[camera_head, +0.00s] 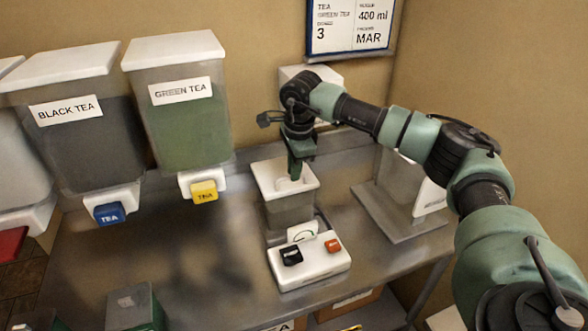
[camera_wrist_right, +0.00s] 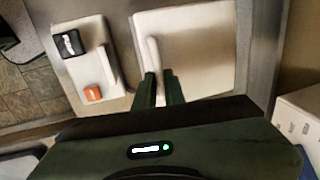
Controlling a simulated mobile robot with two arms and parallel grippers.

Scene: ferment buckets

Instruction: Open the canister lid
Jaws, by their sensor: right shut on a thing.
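The canister (camera_head: 288,212) has a clear body and a white lid (camera_head: 273,172). It stands on the metal counter behind a white scale base. The lid appears seated flat on the body. My right gripper (camera_head: 294,175) reaches down to the lid from above and is shut on the lid's raised white handle. In the wrist view the lid (camera_wrist_right: 205,50) lies under the two dark green fingers (camera_wrist_right: 161,88), which are at the near end of the handle (camera_wrist_right: 153,52). My left gripper is not in view.
The white unit with black and orange buttons (camera_head: 309,262) sits in front of the canister. Green tea (camera_head: 185,122) and black tea (camera_head: 85,140) dispensers hang at left. A grey stand (camera_head: 400,205) is at right. A sign (camera_head: 350,25) is on the wall. Counter left of the canister is clear.

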